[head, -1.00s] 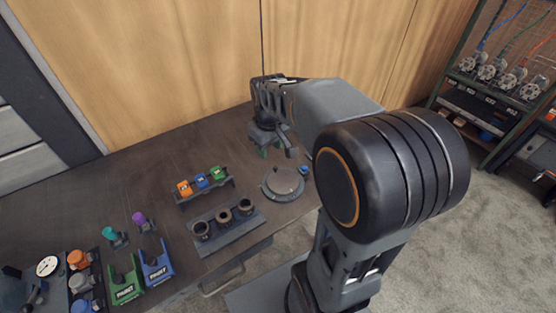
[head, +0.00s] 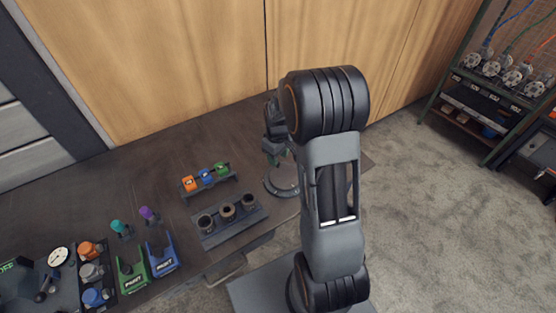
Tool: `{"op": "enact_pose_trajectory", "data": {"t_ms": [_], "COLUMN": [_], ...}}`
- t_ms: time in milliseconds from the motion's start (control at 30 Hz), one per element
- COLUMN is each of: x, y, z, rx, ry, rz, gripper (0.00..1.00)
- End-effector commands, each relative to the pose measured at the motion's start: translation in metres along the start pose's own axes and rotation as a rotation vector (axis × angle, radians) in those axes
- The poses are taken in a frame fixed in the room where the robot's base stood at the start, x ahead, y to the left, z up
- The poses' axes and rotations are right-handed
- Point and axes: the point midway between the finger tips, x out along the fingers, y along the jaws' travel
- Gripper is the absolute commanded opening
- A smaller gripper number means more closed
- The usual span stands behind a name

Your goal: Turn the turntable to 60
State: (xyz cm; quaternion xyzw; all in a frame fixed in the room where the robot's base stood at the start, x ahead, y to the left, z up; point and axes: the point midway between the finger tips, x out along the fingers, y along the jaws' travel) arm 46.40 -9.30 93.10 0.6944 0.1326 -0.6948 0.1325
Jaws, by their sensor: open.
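The turntable (head: 281,187) is a round grey disc on the right part of the dark workbench, partly hidden behind my arm. Its scale marks are too small to read, so I cannot tell its angle. My gripper (head: 273,157) is over the back left part of the turntable, pointing down and open. Its fingers are small and partly covered by the arm. Something green shows at the fingertips, and I cannot tell whether they touch it.
A block with dark cups (head: 228,213) is left of the turntable. Behind it is a rack of orange, blue and green pieces (head: 206,178). Green (head: 131,278) and blue (head: 162,258) holders stand further left. A wooden wall (head: 170,60) closes the back.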

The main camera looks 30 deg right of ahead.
Motion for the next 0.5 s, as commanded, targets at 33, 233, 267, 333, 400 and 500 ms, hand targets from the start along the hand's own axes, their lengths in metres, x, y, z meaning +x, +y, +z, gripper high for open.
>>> {"op": "enact_pose_trajectory", "data": {"t_ms": [33, 233, 267, 333, 400, 500], "x": [0.007, 0.023, 0.024, 0.026, 0.027, 0.028], "y": [0.0, 0.0, 0.0, 0.0, 0.0, 0.0], "z": [0.0, 0.0, 0.0, 0.0, 0.0, 0.0], "rx": [0.0, 0.0, 0.0, 0.0, 0.0, 0.0], "ry": [-0.003, -0.001, 0.0, 0.0, 0.0, 0.001], "rz": [-0.002, 0.0, 0.0, 0.0, 0.0, 0.0], "gripper": [0.44, 0.44, 0.44, 0.44, 0.44, 0.44]}}
